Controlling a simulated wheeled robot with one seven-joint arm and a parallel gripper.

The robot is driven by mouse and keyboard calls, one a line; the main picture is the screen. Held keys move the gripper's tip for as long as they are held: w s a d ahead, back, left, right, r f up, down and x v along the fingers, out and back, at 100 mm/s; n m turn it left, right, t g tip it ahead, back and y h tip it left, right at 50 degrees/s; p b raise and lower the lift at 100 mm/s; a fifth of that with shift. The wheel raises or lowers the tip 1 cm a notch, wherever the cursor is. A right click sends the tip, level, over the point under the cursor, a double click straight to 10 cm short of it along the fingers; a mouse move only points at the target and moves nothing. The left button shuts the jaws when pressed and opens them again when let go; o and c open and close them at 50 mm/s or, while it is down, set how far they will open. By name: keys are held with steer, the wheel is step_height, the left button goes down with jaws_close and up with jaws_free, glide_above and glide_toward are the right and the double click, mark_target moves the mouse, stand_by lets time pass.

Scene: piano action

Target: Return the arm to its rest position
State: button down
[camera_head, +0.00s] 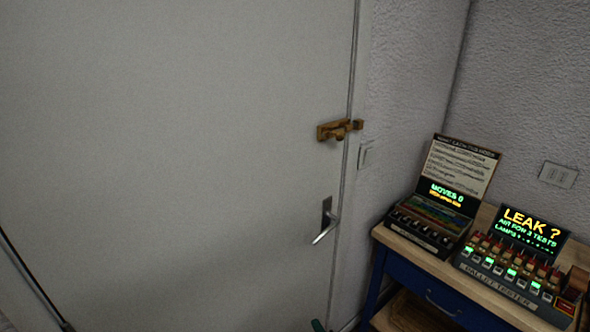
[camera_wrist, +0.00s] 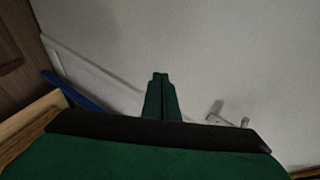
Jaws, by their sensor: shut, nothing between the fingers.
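My gripper (camera_wrist: 160,80) shows in the wrist view, with its two dark green fingers together and nothing between them. It points towards a pale surface and appears clear of it. The broad green body of my gripper fills the bottom of that view. In the head view my arm is almost wholly out of sight; only a small green tip shows at the bottom edge, and I cannot tell which part it is.
A white door (camera_head: 170,150) has a brass bolt (camera_head: 335,130) and a metal handle (camera_head: 325,222). At right, a blue table (camera_head: 430,297) with a wooden top carries a puzzle box (camera_head: 435,215) and a lit tester (camera_head: 515,270). A light switch (camera_head: 365,154) is beside the door.

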steer(key=s+a+f+n+h, duration=0.2)
steer(key=s+a+f, duration=0.1)
steer(key=s, duration=0.8)
steer(key=s+a+f+n+h, duration=0.1)
steer(key=s+a+f+h, duration=0.15)
steer(key=s, duration=0.95)
steer(key=s+a+r+n+t, duration=0.1)
steer(key=s+r+n, duration=0.3)
steer(key=s+r, duration=0.3)
steer(key=s+r+n+t, duration=0.1)
steer(key=s+r+n, duration=0.3)
steer(key=s, duration=0.9)
step_height(320, 180, up, 3)
steer(key=shift+a+f+n, duration=0.1)
steer(key=shift+a+n, duration=0.2)
steer(key=shift+a, duration=0.05)
